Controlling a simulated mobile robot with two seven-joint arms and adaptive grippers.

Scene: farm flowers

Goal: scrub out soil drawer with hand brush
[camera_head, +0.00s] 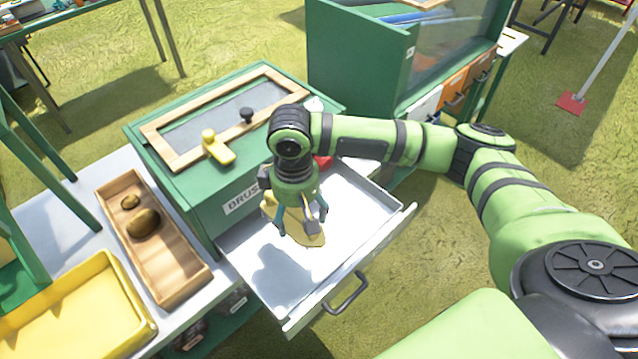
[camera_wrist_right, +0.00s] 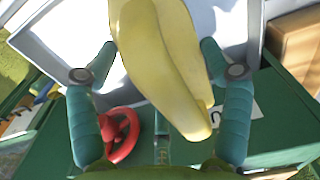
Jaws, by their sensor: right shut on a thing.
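The soil drawer (camera_head: 365,212) is pulled out of a green cabinet and has a pale, light-coloured floor and a dark front handle. My right gripper (camera_head: 298,222) points down over the drawer and is shut on the yellow hand brush (camera_head: 312,239). In the right wrist view the brush (camera_wrist_right: 165,60) is a smooth yellow body between the two teal fingers (camera_wrist_right: 158,65); its bristles cannot be made out. I cannot tell whether it touches the drawer floor. My left gripper is not in view.
The green cabinet (camera_head: 192,202) carries a wood-framed panel with a yellow piece (camera_head: 218,148) and a black knob (camera_head: 247,114). A red part (camera_wrist_right: 120,135) sits by the drawer. A wooden tray (camera_head: 170,255) with brown lumps and a yellow tray (camera_head: 125,300) stand left.

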